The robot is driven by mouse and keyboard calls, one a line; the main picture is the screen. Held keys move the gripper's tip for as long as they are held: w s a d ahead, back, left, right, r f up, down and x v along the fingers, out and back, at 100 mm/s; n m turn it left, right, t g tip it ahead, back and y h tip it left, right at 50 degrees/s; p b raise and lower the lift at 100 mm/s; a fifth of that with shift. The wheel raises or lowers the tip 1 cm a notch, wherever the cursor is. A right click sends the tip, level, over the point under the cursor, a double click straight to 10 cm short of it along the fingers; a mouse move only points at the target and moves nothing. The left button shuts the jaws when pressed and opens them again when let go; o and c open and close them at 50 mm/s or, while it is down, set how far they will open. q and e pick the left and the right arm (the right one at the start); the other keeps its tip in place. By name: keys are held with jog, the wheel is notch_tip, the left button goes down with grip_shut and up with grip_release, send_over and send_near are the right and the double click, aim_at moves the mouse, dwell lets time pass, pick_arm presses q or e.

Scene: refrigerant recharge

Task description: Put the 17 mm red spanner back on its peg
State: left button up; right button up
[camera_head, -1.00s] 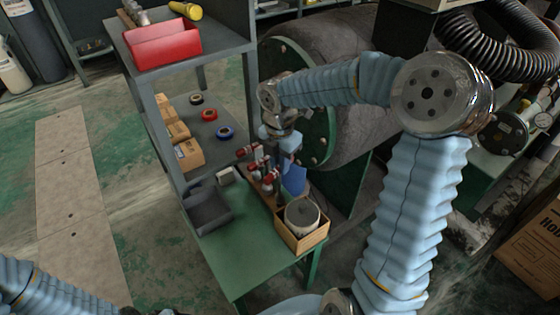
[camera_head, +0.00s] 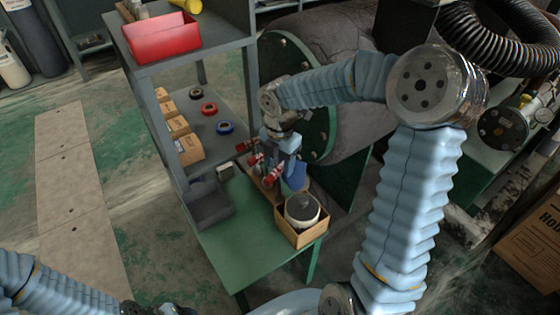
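My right gripper (camera_head: 288,160) hangs low over the back of the green bench, at the end of the blue-sleeved arm. It is small and partly covered by the wrist, so its finger gap does not show. Several red-and-metal items (camera_head: 256,160) stand in a brown wooden holder (camera_head: 266,188) right beside and below it. I cannot tell which, if any, is the 17 mm red spanner, and no peg can be made out. A blue item (camera_head: 296,178) is just below the gripper. My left arm enters at the lower left; its gripper does not show.
A wooden box (camera_head: 302,234) with a round pale container stands at the bench's right. A dark grey bin (camera_head: 208,206) is at its left. A shelf beside it carries tape rolls, cartons and a red tray (camera_head: 162,40). The green bench front (camera_head: 245,252) is clear.

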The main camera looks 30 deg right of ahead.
notch_tip(320, 180, up, 14)
jog(key=p, duration=0.1)
dwell(0.5)
